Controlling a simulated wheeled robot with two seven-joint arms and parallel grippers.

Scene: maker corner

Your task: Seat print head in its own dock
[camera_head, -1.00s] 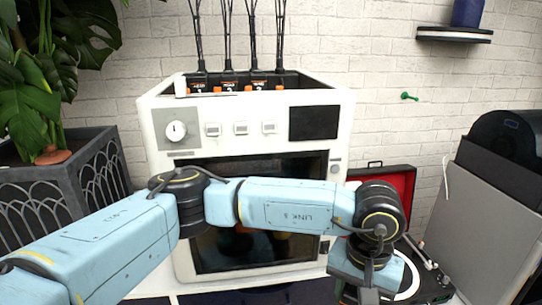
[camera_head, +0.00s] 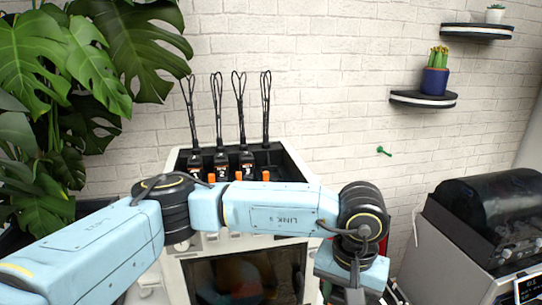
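Several print heads stand in a row of docks in the open top of a white printer (camera_head: 300,165). One head (camera_head: 195,165) is at the left, one (camera_head: 221,163) in the middle and one (camera_head: 247,162) to the right, all dark with orange and white labels and black looped cables above. A fourth cable (camera_head: 265,110) ends at the right of the row, where I see no labelled head. Orange tabs (camera_head: 265,176) show between the docks. My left arm crosses in front of the printer; its wrist is at lower right and its fingers are not visible. My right gripper is out of view.
A large plant (camera_head: 75,75) fills the left. A dark-lidded machine (camera_head: 490,220) stands at the right. A green peg (camera_head: 384,151) is on the wall.

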